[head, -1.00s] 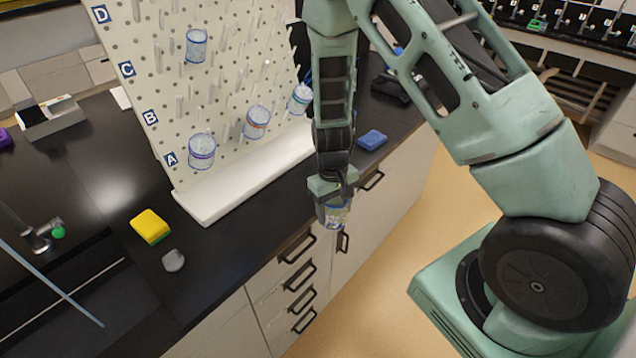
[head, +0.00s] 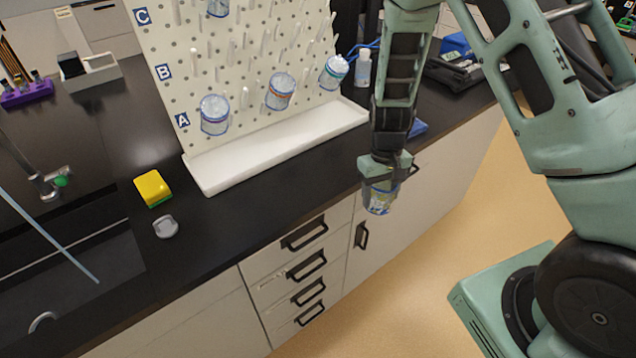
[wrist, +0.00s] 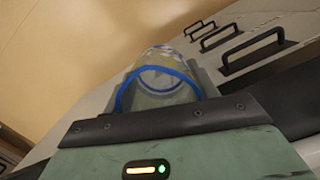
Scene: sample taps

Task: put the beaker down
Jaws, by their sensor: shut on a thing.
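My gripper (head: 379,188) is shut on a clear glass beaker (head: 378,203). It holds the beaker in front of the counter's front edge, near the drawer fronts. In the wrist view the beaker (wrist: 160,75) shows a blue band and some yellowish marks, and sits between the fingers. The fingers and my arm hide part of it. The black counter (head: 230,225) lies to the left of my gripper.
A white pegboard (head: 240,50) holds several banded beakers above a white tray (head: 280,150). A yellow sponge (head: 152,187), a grey stopper (head: 165,227) and a sink tap (head: 45,182) are at left. The counter before the tray is clear.

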